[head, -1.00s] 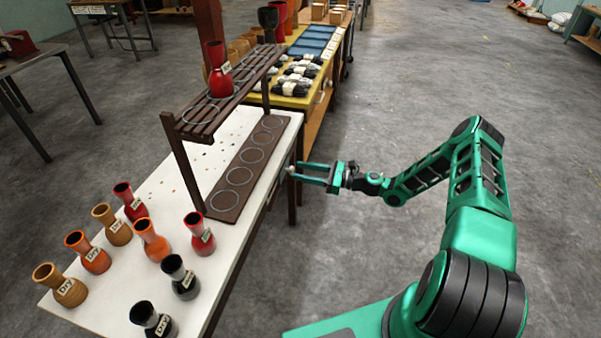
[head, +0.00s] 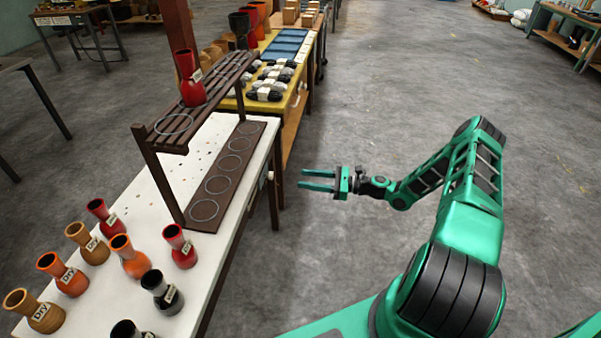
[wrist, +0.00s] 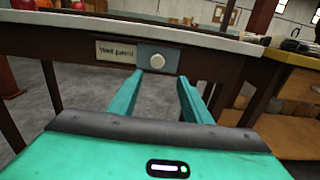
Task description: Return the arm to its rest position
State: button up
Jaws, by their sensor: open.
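My gripper (head: 318,181) is open and empty, over the floor to the right of the white table (head: 225,235) in the head view. My arm is bent and stretches forward from the lower right. In the wrist view the two fingers of my gripper (wrist: 160,95) point at the table's edge. There a round white knob (wrist: 157,62) sits on a grey plate beside a label (wrist: 115,50) that seems to read "Wet panel". The fingers look apart from the table.
A red goblet drum (head: 190,80) stands on the slatted raised rack (head: 205,105). Several red, orange, tan and black drums stand on the table's near end. A dark board with ring marks (head: 215,187) lies below the rack. The floor (head: 400,90) to the right is clear.

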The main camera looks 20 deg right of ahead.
jog(key=s+d+r+n+g+h, duration=0.3)
jog(key=s+r+n+g+h, duration=0.25)
jog(key=s+r+n, duration=0.4)
jog(key=s+d+r+n+g+h, duration=0.45)
jog(key=s+r+n+h, duration=0.2)
jog(key=s+r, duration=0.55)
jog(key=s+r+n+h, duration=0.1)
jog(key=s+r, duration=0.3)
jog(key=s, duration=0.6)
jog(key=s+r+n+h, duration=0.1)
jog(key=s+r, duration=0.4)
jog(key=s, duration=0.6)
jog(key=shift+d+r+h, duration=0.25)
jog(key=shift+r+h, duration=0.05)
jog(key=shift+h, duration=0.2)
jog(key=shift+w, duration=0.1)
